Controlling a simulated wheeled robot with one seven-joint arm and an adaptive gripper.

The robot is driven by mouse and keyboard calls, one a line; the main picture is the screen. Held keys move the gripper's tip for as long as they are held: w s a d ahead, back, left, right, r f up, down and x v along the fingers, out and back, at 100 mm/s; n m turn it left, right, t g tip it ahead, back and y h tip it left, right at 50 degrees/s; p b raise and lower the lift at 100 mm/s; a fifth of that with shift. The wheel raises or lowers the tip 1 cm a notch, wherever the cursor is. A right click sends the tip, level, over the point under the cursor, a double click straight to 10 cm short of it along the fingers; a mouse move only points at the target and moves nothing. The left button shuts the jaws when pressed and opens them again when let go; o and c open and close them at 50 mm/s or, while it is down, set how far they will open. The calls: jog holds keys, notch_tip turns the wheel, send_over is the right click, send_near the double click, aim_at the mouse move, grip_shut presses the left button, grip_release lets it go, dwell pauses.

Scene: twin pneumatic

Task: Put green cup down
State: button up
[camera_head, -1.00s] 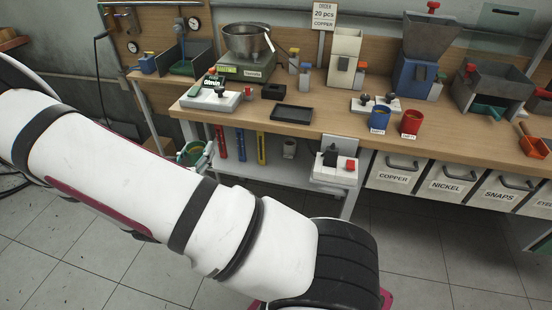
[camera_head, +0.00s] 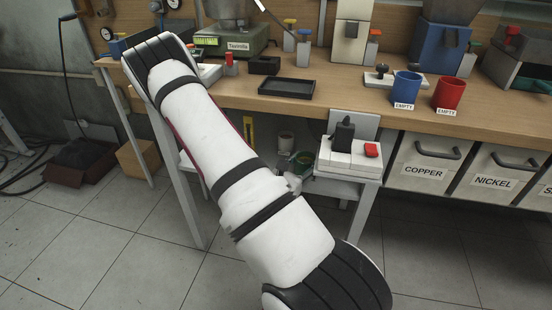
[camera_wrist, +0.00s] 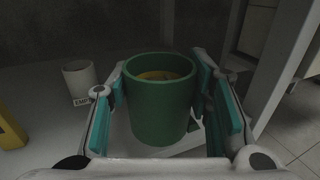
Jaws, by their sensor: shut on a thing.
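The green cup (camera_wrist: 160,112) stands roughly upright between the teal fingers of my gripper (camera_wrist: 172,100) in the wrist view. The fingers are shut on its sides. Something yellow shows inside the cup. In the head view the green cup (camera_head: 304,160) is small and partly hidden, low under the workbench at the lower shelf. My gripper (camera_head: 295,178) is there too, partly hidden by my arm. I cannot tell whether the cup's base touches the shelf.
A white cup (camera_wrist: 80,80) labelled empty stands on the lower shelf (camera_wrist: 60,150), left of the green cup. A yellow object (camera_wrist: 10,128) is at far left. A bench leg (camera_wrist: 283,75) stands close on the right.

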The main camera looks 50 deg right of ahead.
jog(key=shift+s+d+f+b, duration=0.3)
jog(key=shift+s+d+f, duration=0.25)
jog(key=shift+f, duration=0.05)
jog(key=w+d+b, duration=0.1)
jog(key=w, duration=0.4)
jog(key=w+d+f+b, duration=0.1)
jog(key=w+d, duration=0.1)
jog(key=w, duration=0.2)
jog(key=w+d+b, duration=0.1)
jog(key=w+b, duration=0.1)
jog(key=w, duration=0.3)
jog(key=shift+w+d+f, duration=0.2)
jog(key=shift+w+d, duration=0.1)
jog(key=shift+d, duration=0.1)
jog(key=shift+w+f, duration=0.15)
jog(key=shift+f, duration=0.1)
jog(key=shift+f+b, duration=1)
jog(key=shift+f, duration=0.45)
jog(key=shift+f, duration=0.15)
jog(key=o, duration=1.1)
jog(key=shift+c, duration=0.2)
